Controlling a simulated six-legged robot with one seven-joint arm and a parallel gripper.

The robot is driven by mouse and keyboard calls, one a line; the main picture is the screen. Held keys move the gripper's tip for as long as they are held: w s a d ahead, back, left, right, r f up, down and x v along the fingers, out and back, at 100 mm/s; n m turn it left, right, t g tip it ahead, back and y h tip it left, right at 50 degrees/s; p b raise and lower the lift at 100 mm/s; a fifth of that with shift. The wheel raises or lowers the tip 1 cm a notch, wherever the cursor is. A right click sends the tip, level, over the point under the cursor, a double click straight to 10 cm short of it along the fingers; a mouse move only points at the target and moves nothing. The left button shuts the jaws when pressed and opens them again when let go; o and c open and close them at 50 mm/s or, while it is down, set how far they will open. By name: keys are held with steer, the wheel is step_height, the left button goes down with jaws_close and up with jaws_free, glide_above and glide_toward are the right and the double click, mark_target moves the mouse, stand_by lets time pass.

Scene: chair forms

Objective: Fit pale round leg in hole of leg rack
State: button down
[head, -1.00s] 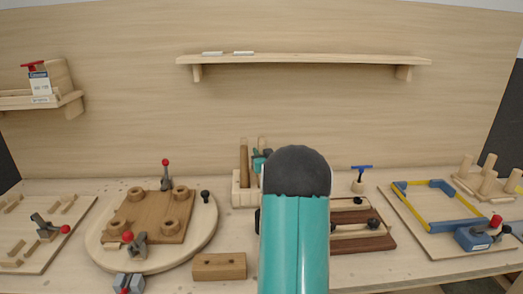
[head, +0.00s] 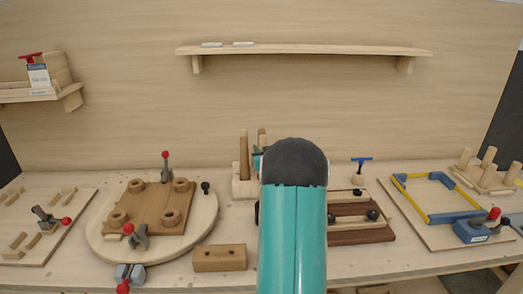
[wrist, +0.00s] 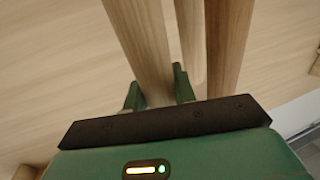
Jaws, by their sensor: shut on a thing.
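The leg rack (head: 242,188) is a pale block at the back middle of the bench, with a brown leg (head: 244,150) upright in it. A pale round leg (wrist: 145,50) is between my gripper's green fingers (wrist: 156,88) in the wrist view. My gripper is shut on it. Another pale leg (wrist: 190,45) and a darker brown leg (wrist: 227,45) stand close on its right. In the head view my arm hides most of the gripper and the right part of the rack. The held leg's lower end and the hole are out of sight.
A round board (head: 200,222) with a brown plate and clamps lies left of the rack. A wooden block (head: 220,257) lies in front. A striped brown fixture (head: 360,238) is right of my arm. A peg block (head: 487,180) stands far right. A shelf (head: 300,50) hangs above.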

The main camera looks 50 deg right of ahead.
steer(key=shift+f, duration=0.25)
stand_by(0.3)
steer(key=c, duration=1.1)
jaws_free()
steer(key=shift+o, duration=0.2)
steer(key=s+a+r, duration=0.9)
steer(key=a+r, duration=0.1)
steer(key=r, duration=0.3)
steer(key=shift+s+a, duration=0.15)
steer(key=shift+a, duration=0.2)
